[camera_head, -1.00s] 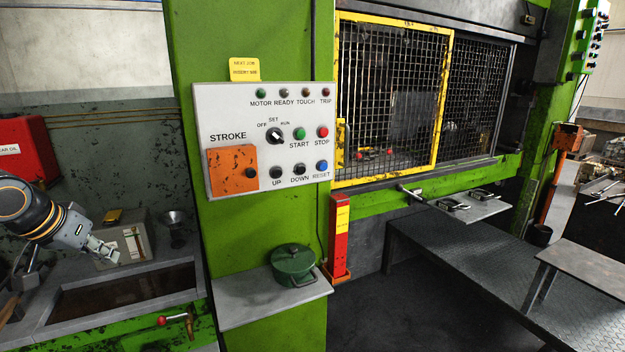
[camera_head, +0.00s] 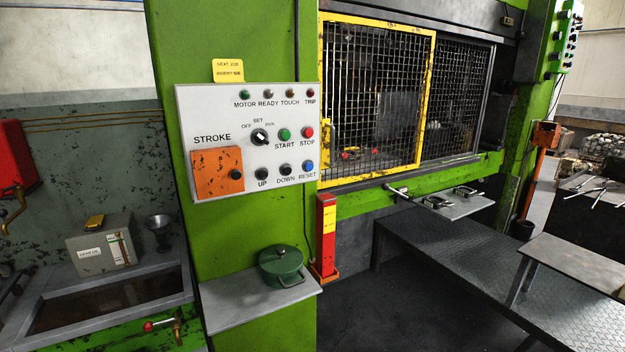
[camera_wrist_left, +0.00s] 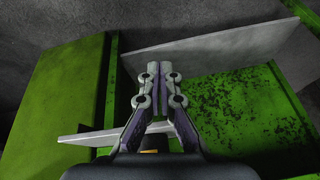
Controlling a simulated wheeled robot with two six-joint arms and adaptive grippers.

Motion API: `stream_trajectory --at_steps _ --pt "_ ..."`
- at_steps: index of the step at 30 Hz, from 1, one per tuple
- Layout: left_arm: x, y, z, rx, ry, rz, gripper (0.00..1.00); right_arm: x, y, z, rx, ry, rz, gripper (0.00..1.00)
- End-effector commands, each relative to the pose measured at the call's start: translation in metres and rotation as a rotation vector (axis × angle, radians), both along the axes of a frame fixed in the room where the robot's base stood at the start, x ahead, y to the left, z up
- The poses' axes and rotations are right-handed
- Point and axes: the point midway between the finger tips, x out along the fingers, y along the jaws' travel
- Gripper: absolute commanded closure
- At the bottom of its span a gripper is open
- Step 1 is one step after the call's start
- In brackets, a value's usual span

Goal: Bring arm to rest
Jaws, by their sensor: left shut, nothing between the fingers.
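My left gripper (camera_wrist_left: 159,75) shows in the left wrist view with its two fingers together, shut and empty. It is over green metal surfaces, one plain (camera_wrist_left: 55,100) on the left and one with dark specks (camera_wrist_left: 235,110) on the right. Grey plates lie behind and below the fingers, and I cannot tell how far off they are. In the head view neither arm nor gripper is in the picture.
In the head view the press control panel (camera_head: 250,140) is on a green column, above a grey shelf (camera_head: 235,312) with a green pot (camera_head: 281,266). A grey box (camera_head: 100,245) stands by the trough (camera_head: 50,318) at left. A yellow mesh guard (camera_head: 375,95) and a steel platform (camera_head: 450,255) are at right.

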Motion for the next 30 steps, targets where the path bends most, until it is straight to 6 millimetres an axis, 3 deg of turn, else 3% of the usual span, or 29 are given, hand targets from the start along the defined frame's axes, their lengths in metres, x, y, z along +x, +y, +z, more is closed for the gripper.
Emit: stream_trajectory --at_steps 1,6,9,12,15,18,30 --pt "-0.036 -0.024 -0.033 -0.005 0.049 -0.02 1.0 0.0 -0.001 0.0 -0.001 -0.001 0.0 0.65" --pt "-0.147 -0.105 -0.109 -0.012 0.181 -0.136 1.0 0.002 -0.001 0.0 -0.002 -0.002 0.001 0.65" --pt "-0.204 -0.154 -0.135 -0.032 0.238 -0.208 1.0 0.002 -0.001 0.0 -0.002 -0.003 0.001 0.65" --pt "-0.244 -0.191 -0.149 -0.053 0.274 -0.265 1.0 0.002 -0.001 0.0 -0.002 -0.004 0.001 0.65" --pt "-0.268 -0.214 -0.155 -0.068 0.293 -0.3 1.0 0.002 -0.001 0.0 -0.001 -0.004 0.001 0.65" --pt "-0.276 -0.223 -0.156 -0.073 0.3 -0.316 1.0 0.002 -0.001 0.0 -0.001 -0.004 0.0 0.65" --pt "-0.277 -0.223 -0.156 -0.073 0.301 -0.317 1.0 0.002 0.0 0.0 -0.001 -0.004 0.0 0.65"
